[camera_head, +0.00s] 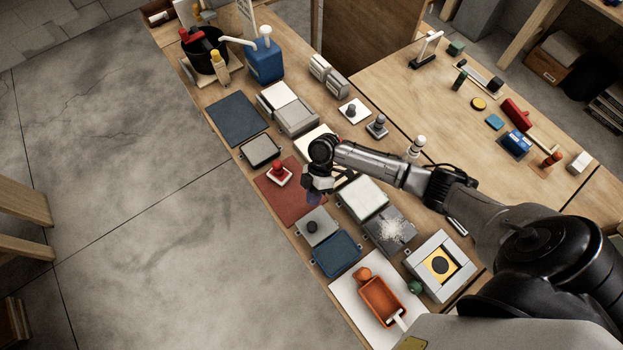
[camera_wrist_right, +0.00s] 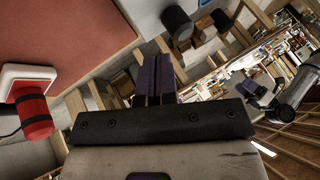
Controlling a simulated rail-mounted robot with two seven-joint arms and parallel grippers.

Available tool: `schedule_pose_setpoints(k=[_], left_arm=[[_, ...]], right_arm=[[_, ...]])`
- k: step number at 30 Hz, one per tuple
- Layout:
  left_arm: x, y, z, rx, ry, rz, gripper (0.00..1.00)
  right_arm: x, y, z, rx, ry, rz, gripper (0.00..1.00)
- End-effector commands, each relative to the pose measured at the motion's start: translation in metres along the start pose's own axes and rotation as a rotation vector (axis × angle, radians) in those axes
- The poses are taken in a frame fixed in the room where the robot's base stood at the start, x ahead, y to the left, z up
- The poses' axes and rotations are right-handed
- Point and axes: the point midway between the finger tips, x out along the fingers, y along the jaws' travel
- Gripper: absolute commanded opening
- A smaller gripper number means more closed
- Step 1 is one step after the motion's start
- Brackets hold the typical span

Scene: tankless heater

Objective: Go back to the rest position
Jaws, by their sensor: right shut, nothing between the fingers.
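My right arm reaches in from the right in the head view. Its gripper (camera_head: 314,198) hangs over the bench between the dark red mat and the grey plates. In the right wrist view, the gripper's dark fingers (camera_wrist_right: 153,80) are together with nothing between them.
A red-handled piece on a white base (camera_head: 280,173) stands on the dark red mat (camera_head: 268,190), close to my right gripper. Grey plates, a blue tray (camera_head: 337,254) and an orange tray (camera_head: 381,299) lie nearer. Bare floor (camera_head: 120,170) is clear on the left.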

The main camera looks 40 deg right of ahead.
Motion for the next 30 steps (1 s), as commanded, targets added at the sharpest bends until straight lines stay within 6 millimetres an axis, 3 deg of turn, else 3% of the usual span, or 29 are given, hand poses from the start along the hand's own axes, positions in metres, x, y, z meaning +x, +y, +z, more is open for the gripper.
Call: schedule_pose_setpoints(k=[1, 6, 16, 22, 26, 30], left_arm=[[-0.009, 0.0, -0.003, 0.0, 0.0, 0.0, 0.65], [-0.019, 0.0, -0.006, -0.002, 0.001, 0.002, 0.65], [-0.019, 0.003, -0.007, -0.013, 0.003, 0.011, 0.65], [-0.019, 0.003, -0.007, -0.013, 0.003, 0.011, 0.65], [-0.019, 0.003, -0.007, -0.011, 0.003, 0.009, 0.65], [-0.019, 0.002, -0.007, -0.007, 0.002, 0.006, 0.65]], right_arm=[[-0.013, -0.002, -0.003, 0.001, 0.0, 0.003, 0.0], [-0.032, -0.002, -0.003, 0.003, 0.002, 0.002, 0.0], [-0.036, -0.001, -0.003, 0.018, 0.002, 0.002, 0.0], [-0.036, 0.0, -0.001, 0.212, -0.008, 0.01, 0.0], [-0.042, 0.01, 0.009, 0.402, -0.112, 0.135, 0.0], [-0.075, 0.021, -0.008, 0.491, -0.174, 0.399, 0.0]])
